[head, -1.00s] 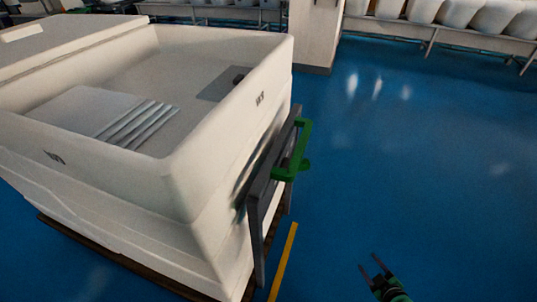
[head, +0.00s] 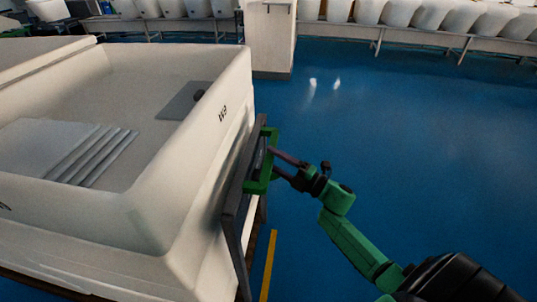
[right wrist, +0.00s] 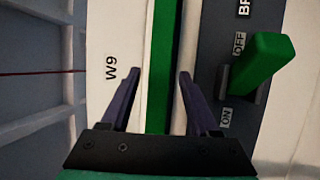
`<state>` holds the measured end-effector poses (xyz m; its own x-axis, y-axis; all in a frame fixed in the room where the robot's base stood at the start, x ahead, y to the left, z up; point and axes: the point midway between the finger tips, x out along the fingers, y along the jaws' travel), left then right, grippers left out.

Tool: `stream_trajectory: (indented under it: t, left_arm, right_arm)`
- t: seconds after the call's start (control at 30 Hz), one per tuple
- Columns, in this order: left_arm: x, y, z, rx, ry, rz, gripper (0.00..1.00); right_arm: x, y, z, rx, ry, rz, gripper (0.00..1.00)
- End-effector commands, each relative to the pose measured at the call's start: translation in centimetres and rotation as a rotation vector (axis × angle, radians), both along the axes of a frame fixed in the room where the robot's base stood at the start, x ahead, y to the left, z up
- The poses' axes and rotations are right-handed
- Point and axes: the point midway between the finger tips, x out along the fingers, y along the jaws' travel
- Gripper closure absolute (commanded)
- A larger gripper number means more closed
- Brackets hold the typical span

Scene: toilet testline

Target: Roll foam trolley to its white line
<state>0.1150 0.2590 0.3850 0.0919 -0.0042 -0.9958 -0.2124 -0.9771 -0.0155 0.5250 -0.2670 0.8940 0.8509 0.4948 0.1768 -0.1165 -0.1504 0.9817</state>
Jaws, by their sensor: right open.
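The foam trolley (head: 190,150) is a large white tub marked W9, with grey foam sheets (head: 68,150) inside, at the left of the head view. A green handle (head: 262,180) stands out from the dark frame on its right side. My right gripper (head: 274,162) is at this handle. In the right wrist view, its open fingers (right wrist: 158,80) stand on either side of the green handle bar (right wrist: 160,45). A green lever (right wrist: 262,75) beside labels ON and OFF is just right of the fingers. No white line on the floor shows. My left gripper is out of view.
A yellow floor line (head: 268,265) runs beside the trolley's near right corner. Open blue floor (head: 430,150) lies to the right. A pale pillar (head: 270,35) stands behind the trolley. Benches with white ceramic pieces (head: 420,12) line the back.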

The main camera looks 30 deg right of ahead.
Motion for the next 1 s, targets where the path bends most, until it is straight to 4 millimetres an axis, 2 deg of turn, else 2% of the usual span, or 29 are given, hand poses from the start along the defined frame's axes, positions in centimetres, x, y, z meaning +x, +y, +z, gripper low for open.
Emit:
stream_trajectory:
  t: [0.13,0.37,0.43,0.53,0.57,1.0]
  left_arm:
    - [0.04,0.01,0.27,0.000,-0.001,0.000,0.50]
    - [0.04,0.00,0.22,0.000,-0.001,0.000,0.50]
    - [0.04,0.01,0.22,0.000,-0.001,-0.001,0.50]
    - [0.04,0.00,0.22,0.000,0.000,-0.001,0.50]
    - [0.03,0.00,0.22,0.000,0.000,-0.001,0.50]
    - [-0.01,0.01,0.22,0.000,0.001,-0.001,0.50]
  right_arm:
    - [1.34,0.77,0.29,0.000,0.002,-0.001,0.38]
    - [1.48,0.86,0.22,0.000,0.002,-0.001,0.38]
    - [1.47,0.85,0.21,0.001,0.002,-0.001,0.57]
    - [1.46,0.85,0.21,0.001,0.002,-0.001,0.95]
    - [1.45,0.84,0.21,0.001,0.002,-0.001,1.00]
    - [1.44,0.83,0.19,0.001,0.003,0.000,1.00]
